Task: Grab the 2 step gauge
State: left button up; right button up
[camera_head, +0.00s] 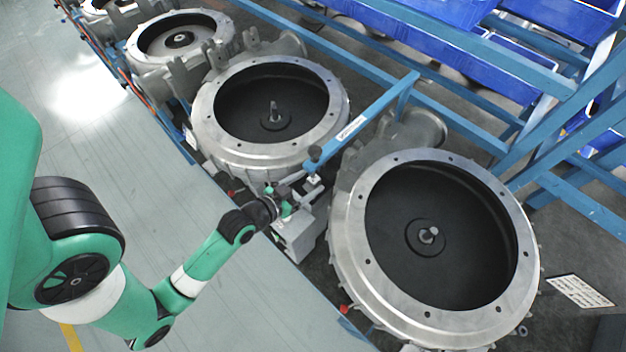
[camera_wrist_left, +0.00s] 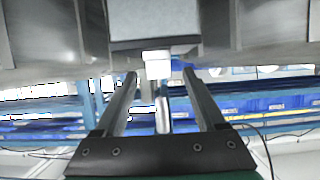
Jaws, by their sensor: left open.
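My left gripper (camera_head: 290,203) is at the gap between the middle and the nearest blower housings, just above a grey box (camera_head: 298,236). In the left wrist view my left gripper (camera_wrist_left: 159,74) has its two fingers spread apart. A small white block (camera_wrist_left: 158,64) with a silver rod (camera_wrist_left: 163,115) below it shows between the fingers, with a gap on each side. This may be the step gauge; I cannot tell for sure. In the head view the gripper and small parts around it overlap, so the gauge is not clear there. My right gripper is not in view.
The nearest blower housing (camera_head: 345,240) and the middle one (camera_head: 205,110) stand close on either side. A blue rail (camera_head: 365,118) crosses above the gap. Blue bins (camera_head: 440,12) stand on a rack behind. The grey floor (camera_head: 110,130) at left is clear.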

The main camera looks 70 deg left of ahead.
pick_arm(q)
jog(key=x, duration=0.2)
jog(key=shift+w+a+f, duration=0.1)
jog(key=shift+w+a, duration=0.05)
jog(key=shift+w, duration=0.2)
jog(key=shift+c, duration=0.3)
grip_shut()
